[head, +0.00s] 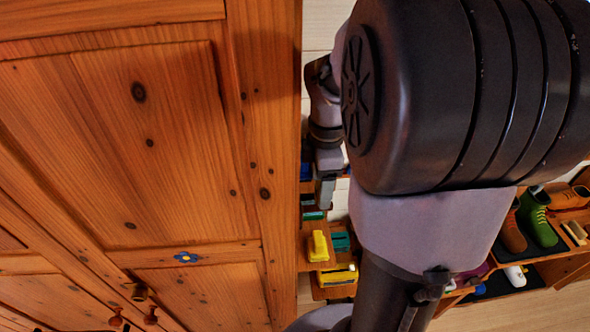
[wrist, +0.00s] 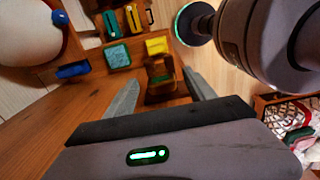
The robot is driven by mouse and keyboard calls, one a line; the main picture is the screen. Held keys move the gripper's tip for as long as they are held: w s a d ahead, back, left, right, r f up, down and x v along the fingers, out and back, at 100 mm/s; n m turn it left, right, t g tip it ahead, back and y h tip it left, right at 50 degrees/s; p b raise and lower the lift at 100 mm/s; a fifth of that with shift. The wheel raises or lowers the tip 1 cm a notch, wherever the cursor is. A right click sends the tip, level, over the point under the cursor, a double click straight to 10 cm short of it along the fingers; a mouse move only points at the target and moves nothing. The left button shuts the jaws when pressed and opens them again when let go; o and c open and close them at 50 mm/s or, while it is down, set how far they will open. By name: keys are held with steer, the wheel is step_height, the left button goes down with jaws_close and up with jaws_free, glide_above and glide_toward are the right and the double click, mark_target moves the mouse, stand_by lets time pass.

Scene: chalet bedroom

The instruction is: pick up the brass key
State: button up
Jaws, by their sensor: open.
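I cannot make out the brass key in either view. In the wrist view my gripper (wrist: 160,94) has its two grey fingers spread wide, with nothing held between them. A dark brown wooden piece (wrist: 160,72) shows in the gap beyond the fingers; I cannot tell what it is. In the head view my gripper (head: 326,192) points down beside the narrow shelves right of the wardrobe. My own arm hides much of that area.
A pine wardrobe (head: 150,150) fills the left of the head view, close to my gripper. Shelves hold a yellow object (head: 318,246), a teal block (wrist: 118,57) and a blue object (wrist: 72,71). A shoe rack with a green shoe (head: 537,218) stands right. Floor (head: 520,310) is clear at lower right.

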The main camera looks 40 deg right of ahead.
steer(key=shift+s+a+f, duration=0.2)
steer(key=shift+s+f, duration=0.05)
steer(key=shift+f, duration=0.45)
steer(key=shift+w+d, duration=0.1)
steer(key=shift+w, duration=0.15)
steer(key=shift+c, duration=0.4)
jaws_close()
steer(key=shift+r, duration=0.1)
step_height(320, 180, up, 7)
steer(key=s+d, duration=0.5)
steer(key=d, duration=0.3)
steer(key=s+d, duration=0.5)
steer(key=d, duration=0.4)
steer(key=shift+s, duration=0.3)
